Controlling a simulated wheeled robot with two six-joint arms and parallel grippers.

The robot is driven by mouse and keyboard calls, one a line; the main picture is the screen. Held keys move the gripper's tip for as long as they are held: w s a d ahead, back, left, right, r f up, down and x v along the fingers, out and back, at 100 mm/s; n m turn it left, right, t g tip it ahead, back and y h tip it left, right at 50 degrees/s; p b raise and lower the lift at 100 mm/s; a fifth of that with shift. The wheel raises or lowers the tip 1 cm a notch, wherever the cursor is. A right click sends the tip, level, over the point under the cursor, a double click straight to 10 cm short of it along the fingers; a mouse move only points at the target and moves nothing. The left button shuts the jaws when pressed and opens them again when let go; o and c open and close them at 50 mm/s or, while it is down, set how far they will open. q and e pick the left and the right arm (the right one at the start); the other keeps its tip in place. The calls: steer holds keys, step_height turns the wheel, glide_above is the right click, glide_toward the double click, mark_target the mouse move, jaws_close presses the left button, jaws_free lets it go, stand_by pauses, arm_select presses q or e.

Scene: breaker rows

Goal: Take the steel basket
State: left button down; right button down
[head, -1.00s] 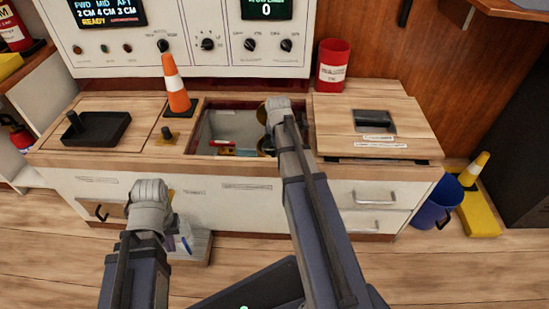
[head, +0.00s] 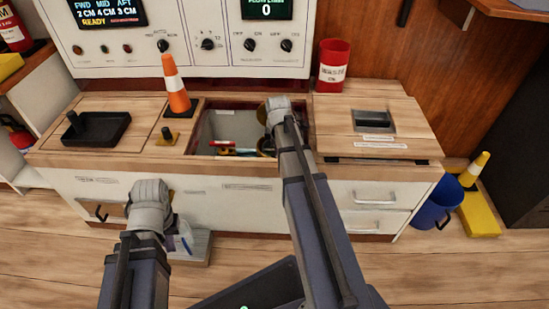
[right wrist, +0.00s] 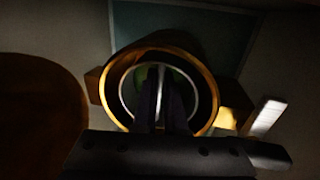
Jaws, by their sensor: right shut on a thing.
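The steel basket (right wrist: 121,92) shows in the right wrist view as a thin silver ring with a bar across it. It sits inside a round, brass-coloured rim (right wrist: 207,85). My right gripper (right wrist: 161,78) points down into the ring, its dark fingers shut on the basket's bar. In the head view my right arm reaches into the open well (head: 222,124) in the counter, and its wrist hides the fingers and the basket. My left gripper (head: 168,232) hangs in front of the cabinet, and its fingers are mostly hidden.
An orange cone (head: 175,85) stands left of the well, near a small black knob (head: 167,133). A black tray (head: 96,128) lies further left. A red bin (head: 332,66) stands behind the right counter lid (head: 405,110). A blue bucket (head: 436,203) is on the floor.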

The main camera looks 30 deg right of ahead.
steer(key=shift+r, duration=0.1)
stand_by(0.6)
step_height(320, 180, up, 28)
steer(key=p, duration=2.8)
